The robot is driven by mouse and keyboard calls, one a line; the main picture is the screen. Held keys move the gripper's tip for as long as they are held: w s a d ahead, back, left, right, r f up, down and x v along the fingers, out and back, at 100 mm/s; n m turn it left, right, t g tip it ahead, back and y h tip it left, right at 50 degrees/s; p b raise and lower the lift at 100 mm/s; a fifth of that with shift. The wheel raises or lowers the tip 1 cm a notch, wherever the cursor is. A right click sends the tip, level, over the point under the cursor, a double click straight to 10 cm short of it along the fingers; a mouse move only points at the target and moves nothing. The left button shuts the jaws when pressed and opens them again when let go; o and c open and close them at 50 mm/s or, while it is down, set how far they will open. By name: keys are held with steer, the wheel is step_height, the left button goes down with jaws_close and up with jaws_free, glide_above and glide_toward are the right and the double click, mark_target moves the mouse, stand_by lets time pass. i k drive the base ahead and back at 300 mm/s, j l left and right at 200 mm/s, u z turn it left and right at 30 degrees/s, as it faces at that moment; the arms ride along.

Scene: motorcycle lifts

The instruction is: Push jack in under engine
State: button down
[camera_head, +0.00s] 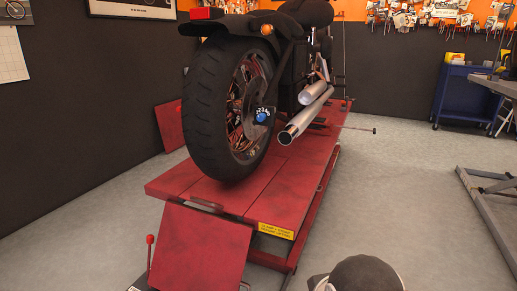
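A black motorcycle (222,110) stands upright on a raised red lift (283,200), its rear wheel towards me. Two silver exhaust pipes (306,115) run along its right side. The engine is mostly hidden behind the rear wheel and the pipes. A thin rod (350,128) with a dark knob sticks out to the right from beneath the bike, over the lift's right edge. It may be the jack's handle; the jack's body cannot be made out clearly. My gripper is not in view; a dark rounded part at the bottom edge appears to be my arm.
A sloping red ramp (200,248) hangs at the lift's near end, beside a red-knobbed lever (150,252). A grey metal frame (488,205) stands at the right, a blue cart (464,95) behind. The floor right of the lift is clear.

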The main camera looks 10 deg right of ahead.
mark_target(315, 128)
steer(key=i+l+z, duration=0.1)
steer(key=i+l, duration=0.4)
steer(key=i+l+z, duration=0.1)
steer(key=i+l, duration=0.9)
steer(key=i+l+z, duration=0.15)
steer(key=i+l, duration=0.3)
steer(key=i, duration=0.15)
steer(key=i+l+z, duration=0.1)
steer(key=i+l, duration=0.3)
steer(key=i, duration=0.2)
steer(key=i+l+z, duration=0.1)
steer(key=i+l, duration=0.25)
steer(key=i, duration=0.2)
